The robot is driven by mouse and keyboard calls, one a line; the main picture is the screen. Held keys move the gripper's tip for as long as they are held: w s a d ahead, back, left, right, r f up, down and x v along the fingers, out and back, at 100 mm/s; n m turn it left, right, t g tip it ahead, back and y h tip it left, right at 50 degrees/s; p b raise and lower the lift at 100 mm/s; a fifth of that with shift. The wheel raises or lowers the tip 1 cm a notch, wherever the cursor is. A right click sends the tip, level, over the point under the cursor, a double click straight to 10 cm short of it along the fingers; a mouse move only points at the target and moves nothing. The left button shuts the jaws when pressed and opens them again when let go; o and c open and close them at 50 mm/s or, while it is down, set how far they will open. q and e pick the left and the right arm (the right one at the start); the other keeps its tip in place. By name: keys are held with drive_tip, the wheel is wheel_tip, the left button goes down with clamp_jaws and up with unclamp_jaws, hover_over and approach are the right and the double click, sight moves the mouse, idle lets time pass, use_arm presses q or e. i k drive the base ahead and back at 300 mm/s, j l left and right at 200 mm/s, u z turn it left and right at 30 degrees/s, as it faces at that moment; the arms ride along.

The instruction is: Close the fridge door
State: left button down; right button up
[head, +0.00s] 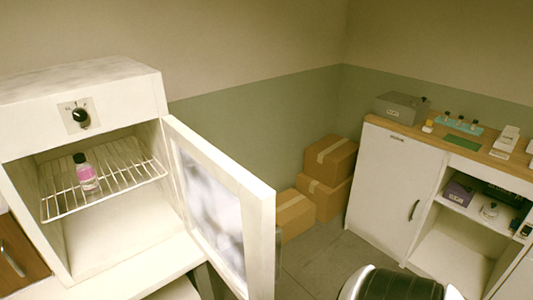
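The white fridge (105,84) stands on a white surface at the left in the head view, with a black dial on its upper front. Its door (262,235) stands wide open, hinged on the right side of the opening and swung out toward me. A grey handle (278,252) shows at the door's free edge. Inside, a bottle with a pink label (87,178) stands upright on the wire shelf (125,177). Neither of my grippers is in view.
Cardboard boxes (331,160) are stacked on the floor behind the door. A white cabinet (388,185) with a wooden top stands at the right, with small items on it. A dark rounded object (400,285) shows at the bottom edge. Floor lies open between door and cabinet.

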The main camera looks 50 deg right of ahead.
sight(202, 198)
drive_tip(key=i+l, duration=0.1)
drive_tip(key=l, duration=1.75)
drive_tip(key=i+u, duration=0.05)
